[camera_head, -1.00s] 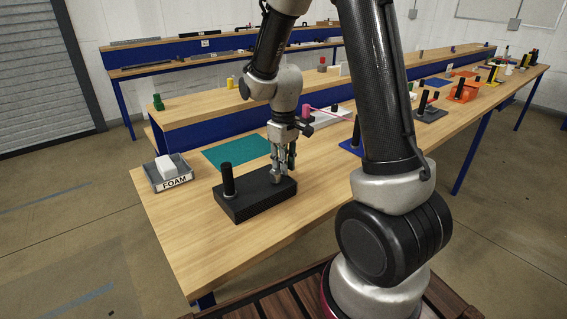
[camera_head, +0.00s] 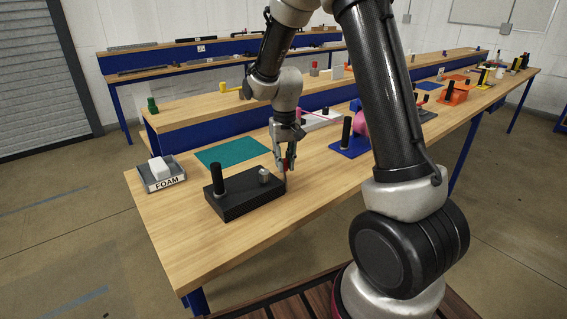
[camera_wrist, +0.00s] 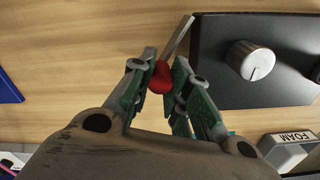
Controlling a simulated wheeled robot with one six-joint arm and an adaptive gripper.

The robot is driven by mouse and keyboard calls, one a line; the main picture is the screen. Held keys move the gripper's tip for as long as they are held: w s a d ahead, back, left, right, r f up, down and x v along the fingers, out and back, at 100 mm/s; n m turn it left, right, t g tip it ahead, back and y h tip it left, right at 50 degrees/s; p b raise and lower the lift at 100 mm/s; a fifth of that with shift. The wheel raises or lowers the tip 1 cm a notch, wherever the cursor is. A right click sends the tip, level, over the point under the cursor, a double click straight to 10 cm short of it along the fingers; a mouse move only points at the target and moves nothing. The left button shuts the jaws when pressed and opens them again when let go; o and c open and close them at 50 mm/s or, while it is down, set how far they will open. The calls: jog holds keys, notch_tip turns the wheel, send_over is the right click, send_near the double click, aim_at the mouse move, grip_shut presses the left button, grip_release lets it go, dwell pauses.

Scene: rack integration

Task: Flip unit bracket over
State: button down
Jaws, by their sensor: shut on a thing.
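The unit is a black box (camera_head: 245,203) lying on the near end of the wooden bench, with an upright black post and a silver knob (camera_head: 264,175) on top. In the wrist view the silver knob (camera_wrist: 250,60) and dark unit (camera_wrist: 220,88) lie at the upper right. A thin metal strip, seemingly the bracket (camera_wrist: 178,38), slants beside the unit's edge and ends at a red tip (camera_wrist: 160,77). My gripper (camera_wrist: 158,84) is shut on that red tip. In the head view my gripper (camera_head: 287,166) points down at the unit's right end. Whether the strip joins the unit is hard to tell.
A grey FOAM tray (camera_head: 162,182) with a white block stands at the left. A teal mat (camera_head: 232,153) lies behind the unit. A blue plate (camera_head: 350,148) with a black post lies to the right. Bare wood lies in front of the unit.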

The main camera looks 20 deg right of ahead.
jog(key=d+m, duration=0.1)
jog(key=m, duration=0.1)
jog(key=shift+s+d+m, duration=0.35)
jog(key=shift+m, duration=0.05)
jog(key=d+m, duration=0.1)
jog(key=s+m, duration=0.1)
jog(key=m, duration=0.1)
jog(key=shift+s+d+m, duration=0.25)
jog(key=shift+d+m, duration=0.05)
jog(key=shift+d, duration=0.05)
jog(key=shift+s+d+m, duration=0.35)
jog(key=shift+s+m, duration=0.35)
jog(key=shift+m, duration=0.6)
jog(key=shift+s+d+m, duration=0.3)
jog(key=shift+s+m, duration=0.35)
jog(key=shift+m, duration=0.65)
jog(key=c, duration=1.6)
grip_release()
jog(key=shift+o, duration=0.2)
jog(key=shift+r, duration=0.1)
notch_tip(320, 180, up, 12)
